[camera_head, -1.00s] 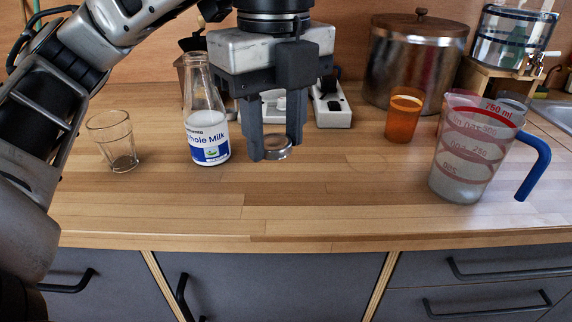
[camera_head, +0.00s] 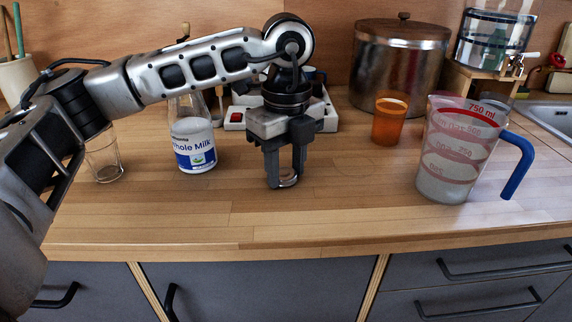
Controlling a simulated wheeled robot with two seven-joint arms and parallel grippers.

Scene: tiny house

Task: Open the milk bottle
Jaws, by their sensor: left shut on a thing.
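The milk bottle (camera_head: 193,146) stands upright on the wooden counter, with a blue and white "Whole Milk" label. My left arm crosses in front of its upper part, so its mouth is hidden. My left gripper (camera_head: 286,180) points down to the right of the bottle, apart from it. It is shut on a small round silver cap (camera_head: 287,181), low over or at the counter top; I cannot tell whether the cap touches the wood. My right gripper is not in view.
A clear glass (camera_head: 104,158) stands left of the bottle, partly behind my arm. An orange cup (camera_head: 389,121), a measuring jug (camera_head: 463,150) and a large metal pot (camera_head: 399,65) stand to the right. The front counter (camera_head: 330,215) is clear.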

